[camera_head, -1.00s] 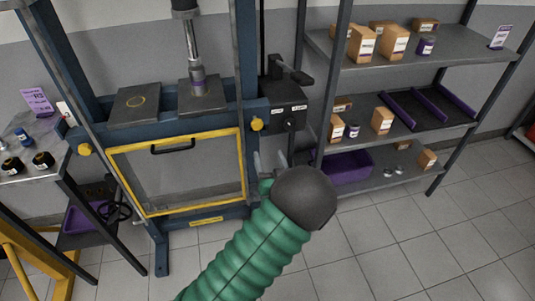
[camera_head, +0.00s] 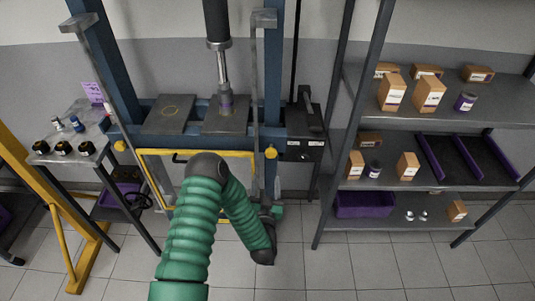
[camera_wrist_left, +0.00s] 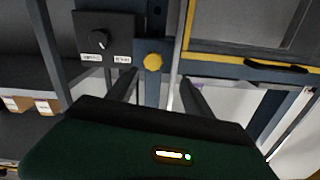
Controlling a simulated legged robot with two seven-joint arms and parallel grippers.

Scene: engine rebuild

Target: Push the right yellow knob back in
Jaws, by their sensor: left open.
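The right yellow knob (camera_head: 271,153) is on the blue press frame, at the upper right corner of the yellow-edged guard (camera_head: 196,154). In the left wrist view the knob (camera_wrist_left: 152,62) shows beyond and between my two fingertips, with no visible contact. My left gripper (camera_wrist_left: 158,88) is open and empty. In the head view my left gripper (camera_head: 278,190) is small and partly hidden, just below the knob; my green arm covers much of the guard. How far the knob stands out is hard to tell. My right gripper is not in view.
A dark control box (camera_head: 305,148) sits right beside the knob; its dial and labels show in the left wrist view. A left yellow knob (camera_head: 119,146) is across the guard. Shelves (camera_head: 450,118) with boxes stand at right, a small table (camera_head: 75,150) at left. Floor at lower right is clear.

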